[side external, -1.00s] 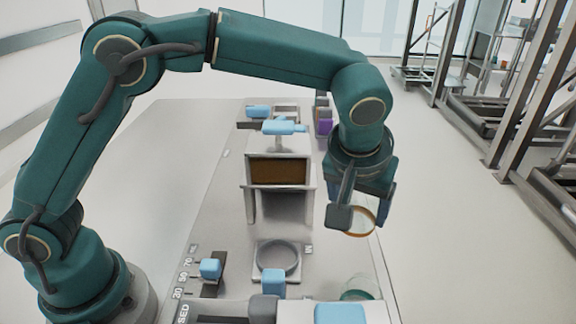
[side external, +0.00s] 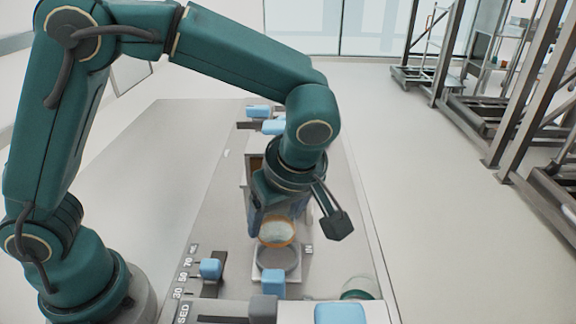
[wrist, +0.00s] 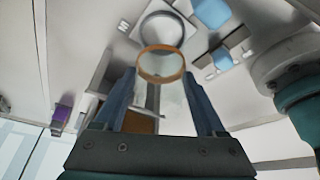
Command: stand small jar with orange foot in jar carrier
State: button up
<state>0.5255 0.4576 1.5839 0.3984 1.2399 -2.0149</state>
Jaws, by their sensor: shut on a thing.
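The small jar is clear, with an orange ring foot (side external: 278,234). My gripper (side external: 276,214) is shut on it, and the foot faces down. In the wrist view the jar (wrist: 162,66) sits between my two fingers, foot at the far end. What looks like the jar carrier, a square plate with a grey round ring (side external: 277,262), lies below the jar in the side view. The foot overlaps the ring's far part there. In the wrist view the carrier's ring (wrist: 165,30) shows just beyond the foot, so the jar appears above it, not seated.
Another clear jar with a green rim (side external: 358,288) stands at the near right. A blue knob on a slide (side external: 210,268) is left of the carrier. More blue blocks (side external: 273,284) are at the near edge. A box-like stand (side external: 253,168) is behind my gripper, partly hidden.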

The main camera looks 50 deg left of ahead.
send_over(272, 255)
jog(key=d, duration=0.1)
jog(key=shift+d+f, duration=0.15)
jog(key=shift+f, duration=2)
jog(key=shift+f, duration=0.85)
jog(key=shift+s+f, duration=0.1)
jog(key=shift+f, duration=0.35)
dwell(0.4)
jog(key=o, duration=1.3)
jog(key=shift+o, duration=0.5)
jog(key=shift+r, duration=4.1)
